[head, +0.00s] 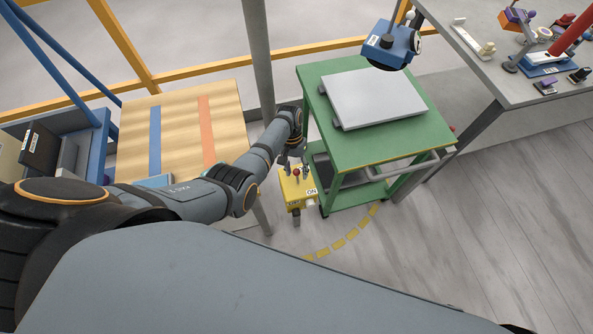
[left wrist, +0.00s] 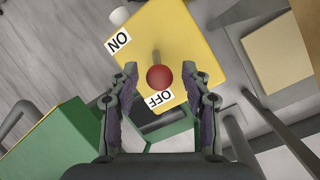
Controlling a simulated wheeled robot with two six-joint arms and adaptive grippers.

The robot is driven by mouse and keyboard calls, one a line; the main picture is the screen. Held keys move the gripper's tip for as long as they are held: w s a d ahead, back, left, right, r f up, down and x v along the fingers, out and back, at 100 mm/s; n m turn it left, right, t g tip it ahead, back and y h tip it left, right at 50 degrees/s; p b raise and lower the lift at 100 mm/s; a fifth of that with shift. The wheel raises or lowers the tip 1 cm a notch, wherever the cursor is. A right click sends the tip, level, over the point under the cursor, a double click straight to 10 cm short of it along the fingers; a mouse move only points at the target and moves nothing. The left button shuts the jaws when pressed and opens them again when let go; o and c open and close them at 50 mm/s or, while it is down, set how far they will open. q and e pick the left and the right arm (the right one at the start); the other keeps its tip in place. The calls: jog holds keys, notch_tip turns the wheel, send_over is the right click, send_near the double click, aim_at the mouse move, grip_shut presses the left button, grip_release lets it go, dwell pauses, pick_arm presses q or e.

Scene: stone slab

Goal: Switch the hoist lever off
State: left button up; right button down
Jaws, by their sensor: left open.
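The yellow hoist control box (head: 299,191) stands below my left arm in the head view, left of the green cart. In the left wrist view the box (left wrist: 190,35) fills the upper middle, with an ON label (left wrist: 118,42) and an OFF label (left wrist: 158,98). The hoist lever (left wrist: 159,76) has a red ball knob, also seen in the head view (head: 296,174), and a grey stem. My left gripper (left wrist: 168,78) is open, its fingers on either side of the knob with gaps showing. In the head view the left gripper (head: 291,163) is over the box. My right gripper is not in view.
A green cart (head: 400,148) carrying a grey slab (head: 374,97) stands right of the box. A blue hoist block (head: 391,46) hangs above the slab. A grey post (head: 259,60) and a wooden table (head: 180,125) are left. Floor at the right is clear.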

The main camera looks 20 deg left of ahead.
pick_arm(q)
jog(key=v, duration=1.1)
jog(key=shift+r, duration=0.2)
